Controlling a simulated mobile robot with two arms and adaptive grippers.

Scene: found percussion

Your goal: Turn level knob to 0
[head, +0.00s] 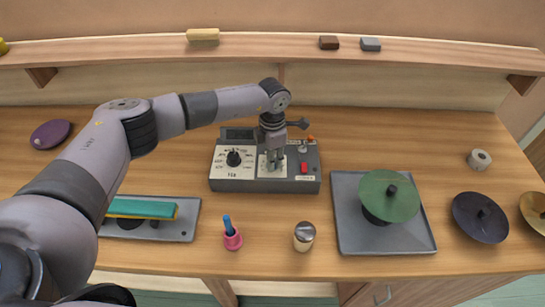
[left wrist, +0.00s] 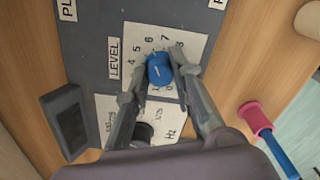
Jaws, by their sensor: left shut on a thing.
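A blue level knob (left wrist: 158,72) with a short white mark sits on a white numbered dial plate beside the word LEVEL, in the left wrist view. Digits such as 4, 5, 6, 7 and 8 show around it; others are covered by my fingers. I cannot tell for sure which digit the mark points at. My left gripper (left wrist: 160,66) is shut on the knob, one finger on each side. In the head view my left gripper (head: 275,160) reaches down onto the grey control box (head: 240,185) and hides the knob. My right gripper is not in view.
The box also has a black Hz knob (head: 234,158) and a red switch (head: 304,168). A pink holder (head: 233,241) and a shaker (head: 304,236) stand in front. A green cymbal (head: 389,197) is on a tray at right; a teal bar (head: 142,209) is at left.

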